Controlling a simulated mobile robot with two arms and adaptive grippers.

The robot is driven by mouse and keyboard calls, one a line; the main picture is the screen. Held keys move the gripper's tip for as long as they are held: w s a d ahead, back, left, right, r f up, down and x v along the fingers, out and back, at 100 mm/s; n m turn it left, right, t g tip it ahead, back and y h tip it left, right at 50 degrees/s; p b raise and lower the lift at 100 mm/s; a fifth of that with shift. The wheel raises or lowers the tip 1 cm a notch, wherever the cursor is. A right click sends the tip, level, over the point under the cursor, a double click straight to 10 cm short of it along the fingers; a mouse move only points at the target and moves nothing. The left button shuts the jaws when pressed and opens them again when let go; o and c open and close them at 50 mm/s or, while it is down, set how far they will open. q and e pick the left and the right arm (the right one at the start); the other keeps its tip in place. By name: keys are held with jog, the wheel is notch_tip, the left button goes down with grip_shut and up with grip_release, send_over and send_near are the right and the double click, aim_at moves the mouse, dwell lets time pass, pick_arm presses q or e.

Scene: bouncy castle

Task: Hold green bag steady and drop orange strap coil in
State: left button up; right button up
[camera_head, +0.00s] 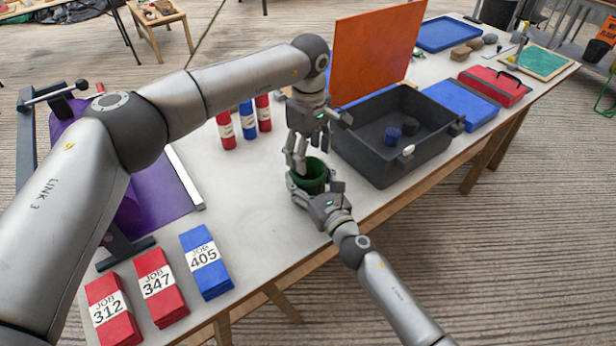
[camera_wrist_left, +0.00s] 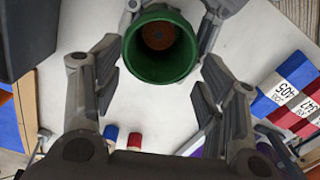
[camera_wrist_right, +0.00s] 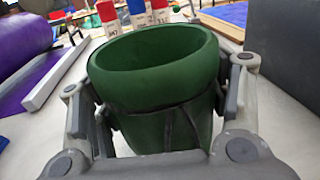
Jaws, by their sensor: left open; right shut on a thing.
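The green bag (camera_head: 312,172) is an open-topped round tub standing on the table, upright. My right gripper (camera_head: 318,190) is shut on its sides; the right wrist view shows the bag (camera_wrist_right: 150,100) between the two fingers. My left gripper (camera_head: 296,160) is above the bag's mouth, pointing down. In the left wrist view its fingers are spread apart with nothing between them. That view looks into the bag (camera_wrist_left: 136,68), where a brownish-orange round thing, seemingly the orange strap coil (camera_wrist_left: 158,36), lies low inside. The coil is hidden in the head view.
Red and blue rolls (camera_head: 246,118) stand behind. Labelled red and blue stacks (camera_head: 205,262) lie front left. The purple sheet (camera_head: 155,205) is at left.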

pick_arm(q)
notch_tip(320, 180, up, 12)
dwell(0.6)
pick_arm(e)
jog(key=o, duration=1.3)
jog(key=v, duration=1.2)
jog(key=shift+d, duration=0.1)
